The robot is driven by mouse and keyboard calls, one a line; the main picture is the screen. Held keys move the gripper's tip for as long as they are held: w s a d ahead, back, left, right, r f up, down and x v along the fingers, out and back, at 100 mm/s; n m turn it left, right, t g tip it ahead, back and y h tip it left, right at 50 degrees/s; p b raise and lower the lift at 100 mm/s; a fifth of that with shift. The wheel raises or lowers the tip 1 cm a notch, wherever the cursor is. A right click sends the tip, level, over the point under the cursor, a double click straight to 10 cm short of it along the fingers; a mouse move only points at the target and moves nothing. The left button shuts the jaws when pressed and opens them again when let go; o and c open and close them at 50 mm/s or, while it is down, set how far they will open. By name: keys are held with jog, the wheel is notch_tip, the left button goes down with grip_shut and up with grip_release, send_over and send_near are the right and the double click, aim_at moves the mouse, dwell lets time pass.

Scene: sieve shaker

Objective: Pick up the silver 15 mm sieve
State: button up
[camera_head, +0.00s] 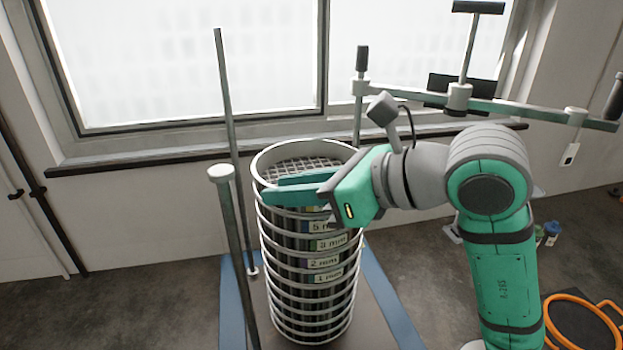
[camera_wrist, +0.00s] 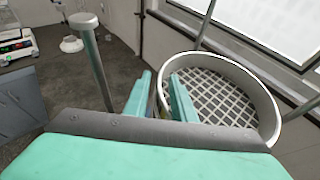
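The silver top sieve (camera_head: 292,169) has a round rim and coarse wire mesh. It sits on a tall stack of sieves, and its own size label is hidden behind my gripper. My gripper (camera_head: 288,190) reaches across the near side of the stack from the right, at the height of the top rim. In the wrist view, the top sieve (camera_wrist: 222,95) lies mostly to the right of the fingers. My gripper (camera_wrist: 160,82) has its two teal fingers apart there, and the sieve's wall appears to pass between them. Contact cannot be told.
Labels for 5, 3, 2 and 1 mm show on the lower sieves (camera_head: 315,290). Upright rods stand close by, including a capped rod (camera_head: 230,230) at the left front and a thin rod (camera_head: 230,120) behind. A clamp bar (camera_head: 500,106) is above my arm.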

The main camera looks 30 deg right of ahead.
grip_shut()
jog(key=shift+r, duration=0.1)
